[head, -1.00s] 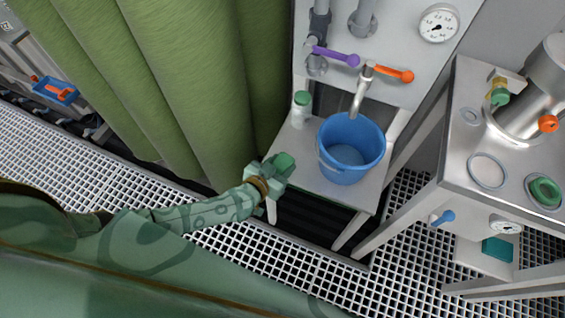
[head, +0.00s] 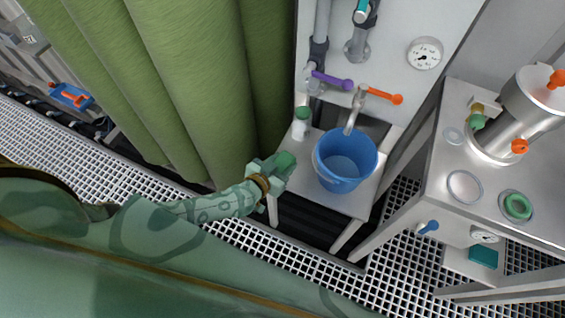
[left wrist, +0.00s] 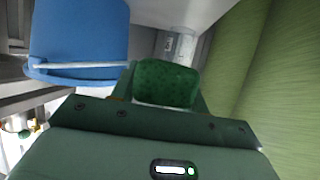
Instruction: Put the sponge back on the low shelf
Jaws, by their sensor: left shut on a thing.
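My left gripper (head: 284,164) is shut on a green sponge (head: 286,159), held at the left front edge of a low grey shelf (head: 335,199). In the left wrist view the sponge (left wrist: 166,83) is dark green and speckled, between the fingers. A blue bucket (head: 343,180) stands on the shelf, right of the gripper; it also shows in the left wrist view (left wrist: 80,40). Whether the sponge touches the shelf cannot be told. My right gripper is not in view.
A green curtain (head: 180,90) hangs close on the left. A metal bench (head: 480,190) with a steel vessel (head: 520,115) stands on the right.

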